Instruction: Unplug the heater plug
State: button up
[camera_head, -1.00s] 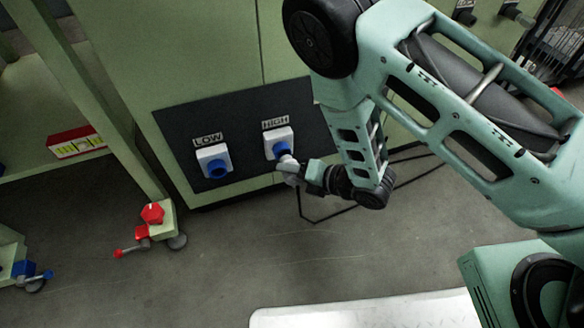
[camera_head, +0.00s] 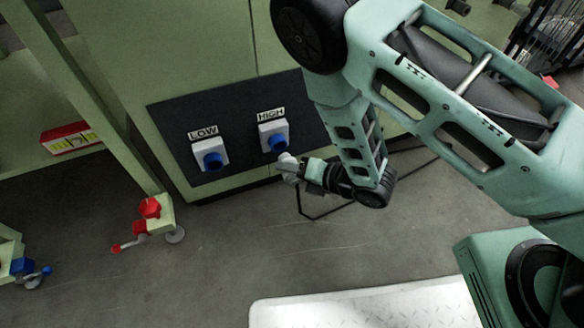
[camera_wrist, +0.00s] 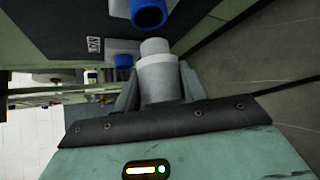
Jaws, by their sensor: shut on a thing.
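The heater plug (camera_wrist: 158,80) is a pale grey cylinder between my gripper's fingers (camera_wrist: 157,88) in the wrist view. My gripper (camera_head: 290,167) is shut on it, in front of and slightly below the HIGH socket. The HIGH socket (camera_head: 274,137), a white box with a blue round opening, faces out from a dark panel. In the wrist view its blue ring (camera_wrist: 150,13) stands apart from the plug's tip. The LOW socket (camera_head: 210,155) is to the left on the same panel and is empty. A black cable hangs below my gripper.
The dark panel (camera_head: 178,120) is set in a green cabinet. A wheeled foot with red knobs (camera_head: 150,210) stands on the floor at left, and a red box (camera_head: 68,138) lies on a shelf. Grey floor in front is mostly clear; a pale treadplate (camera_head: 370,308) lies nearer.

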jog(key=s+d, duration=0.2)
jog(key=s, duration=0.6)
jog(key=shift+s+d, duration=0.25)
jog(key=shift+s, duration=0.05)
dwell(0.4)
